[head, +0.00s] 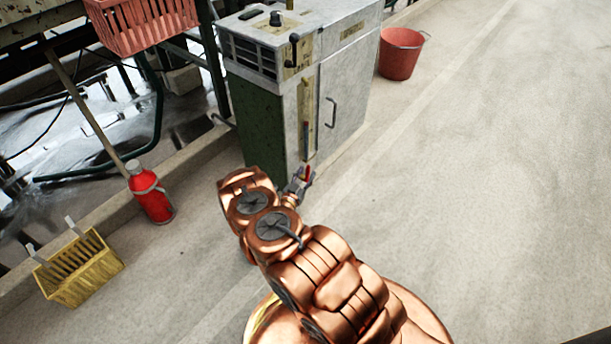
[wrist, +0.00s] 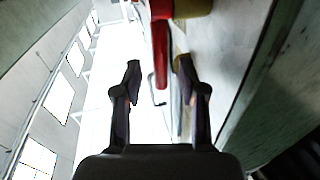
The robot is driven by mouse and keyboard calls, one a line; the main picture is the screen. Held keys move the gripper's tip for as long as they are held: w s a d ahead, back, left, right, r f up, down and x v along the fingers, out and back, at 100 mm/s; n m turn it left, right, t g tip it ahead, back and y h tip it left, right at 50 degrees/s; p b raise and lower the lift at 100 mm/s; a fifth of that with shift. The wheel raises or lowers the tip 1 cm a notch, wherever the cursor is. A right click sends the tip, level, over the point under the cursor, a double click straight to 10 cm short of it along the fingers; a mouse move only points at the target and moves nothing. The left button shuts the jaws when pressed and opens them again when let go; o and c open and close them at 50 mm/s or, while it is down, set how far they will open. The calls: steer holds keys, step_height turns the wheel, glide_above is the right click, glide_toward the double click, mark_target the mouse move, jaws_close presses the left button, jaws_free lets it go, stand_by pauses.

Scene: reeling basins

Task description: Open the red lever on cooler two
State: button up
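The cooler (head: 345,85) is a worn grey-white cabinet with a green side, standing at the upper middle of the head view. No number on it is legible to me. A small red piece, apparently the red lever (head: 308,171), shows low at its front, beside my gripper (head: 298,186). In the wrist view the red lever (wrist: 160,42) is a long red bar running from a red and yellow fitting at the top edge. Its end lies between the two dark fingertips of my gripper (wrist: 157,68). The fingers are open, with gaps visible on both sides of the lever.
A red bucket (head: 400,54) stands beyond the cooler. A pink basket (head: 140,22) sits at the upper left. The concrete floor (head: 500,190) on the right is clear.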

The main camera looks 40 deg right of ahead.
steer(key=v, duration=1.2)
stand_by(0.5)
